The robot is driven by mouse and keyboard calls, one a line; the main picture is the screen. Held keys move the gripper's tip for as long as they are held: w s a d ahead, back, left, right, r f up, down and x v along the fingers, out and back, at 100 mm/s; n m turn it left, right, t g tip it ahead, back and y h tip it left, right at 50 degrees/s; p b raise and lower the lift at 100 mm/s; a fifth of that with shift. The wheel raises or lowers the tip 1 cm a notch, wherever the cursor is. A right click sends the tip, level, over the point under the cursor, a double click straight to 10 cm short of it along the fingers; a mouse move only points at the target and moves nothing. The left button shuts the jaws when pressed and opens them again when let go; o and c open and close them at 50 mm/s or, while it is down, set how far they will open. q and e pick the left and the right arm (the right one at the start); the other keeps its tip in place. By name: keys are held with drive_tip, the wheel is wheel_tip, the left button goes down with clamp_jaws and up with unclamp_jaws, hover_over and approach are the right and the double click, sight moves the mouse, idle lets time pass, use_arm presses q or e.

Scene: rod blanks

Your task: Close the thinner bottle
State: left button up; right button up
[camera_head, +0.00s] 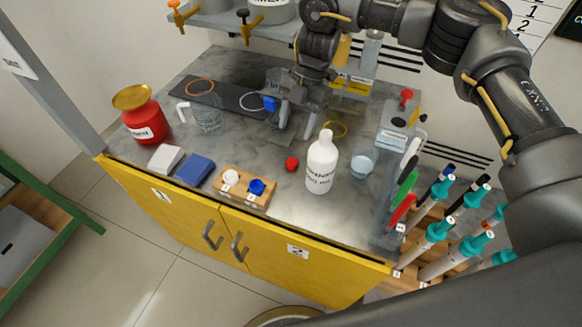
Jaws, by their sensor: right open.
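The white thinner bottle (321,166) stands upright near the front middle of the bench, with dark lettering on its front. Its narrow neck points up and no red cap sits on it. A small red cap (291,164) lies on the bench just left of the bottle. My right gripper (295,128) hangs down over the bench behind the red cap and bottle. Its fingers are apart with nothing seen between them, and it touches neither. My left gripper is not in view.
A wooden block (243,188) with white and blue stoppers stands front left of the bottle. A small glass (362,163) is to its right. A red container (143,121), glass beaker (208,117) and blue pad (195,168) are left. Teal-collared rods crowd the right.

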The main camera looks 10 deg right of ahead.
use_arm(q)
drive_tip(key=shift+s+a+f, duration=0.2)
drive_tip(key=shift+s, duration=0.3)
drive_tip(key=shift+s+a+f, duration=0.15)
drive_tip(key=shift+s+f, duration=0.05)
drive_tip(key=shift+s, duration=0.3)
use_arm(e)
drive_tip(key=shift+w+d+r+m, duration=0.15)
drive_tip(key=shift+d+r, duration=0.1)
drive_tip(key=shift+d, duration=0.2)
drive_tip(key=shift+w+d+r+m, duration=0.15)
drive_tip(key=shift+d+r, duration=0.05)
drive_tip(key=shift+d, duration=0.25)
